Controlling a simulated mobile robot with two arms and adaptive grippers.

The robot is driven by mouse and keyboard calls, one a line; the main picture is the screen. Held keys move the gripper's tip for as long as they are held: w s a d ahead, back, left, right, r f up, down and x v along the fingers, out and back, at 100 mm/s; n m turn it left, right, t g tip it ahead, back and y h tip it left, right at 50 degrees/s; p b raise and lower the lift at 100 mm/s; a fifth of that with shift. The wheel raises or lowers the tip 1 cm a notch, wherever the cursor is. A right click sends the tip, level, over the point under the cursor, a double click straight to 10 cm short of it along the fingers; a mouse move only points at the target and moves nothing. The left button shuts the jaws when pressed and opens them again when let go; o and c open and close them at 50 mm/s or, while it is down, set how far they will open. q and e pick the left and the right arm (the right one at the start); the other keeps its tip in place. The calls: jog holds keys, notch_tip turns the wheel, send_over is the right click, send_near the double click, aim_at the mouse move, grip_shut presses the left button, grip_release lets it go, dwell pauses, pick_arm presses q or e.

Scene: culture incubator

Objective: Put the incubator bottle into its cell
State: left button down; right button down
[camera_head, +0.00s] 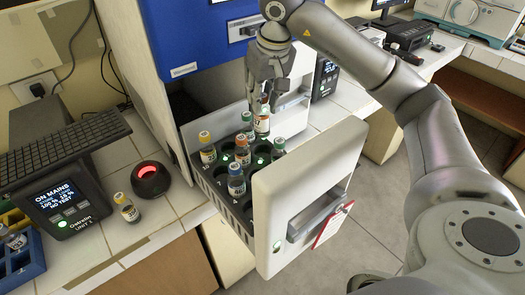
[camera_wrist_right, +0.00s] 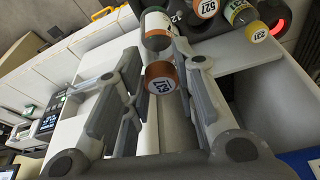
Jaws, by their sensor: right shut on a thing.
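My right gripper (camera_head: 264,105) comes down over the rear part of the open incubator drawer. It is shut on a small bottle (camera_head: 262,125) with a white label, held about upright. In the right wrist view, the bottle's orange numbered cap (camera_wrist_right: 162,78) shows between the fingers, with its body beyond. The drawer's dark rack (camera_head: 219,172) has round numbered cells, some with a green light. I cannot tell whether the bottle's base is above a cell or inside one. My left gripper is out of view.
A loose bottle (camera_head: 127,208) and a red-lit black device (camera_head: 150,178) stand on the left bench.

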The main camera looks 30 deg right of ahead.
aim_at(263, 127)
notch_tip(263, 127, down, 8)
jog(key=shift+f+p, duration=0.2)
jog(key=shift+p, duration=0.9)
jog(key=shift+f, duration=0.3)
jog(key=shift+f, duration=0.1)
jog(key=c, duration=1.2)
grip_release()
jog(key=shift+o, duration=0.2)
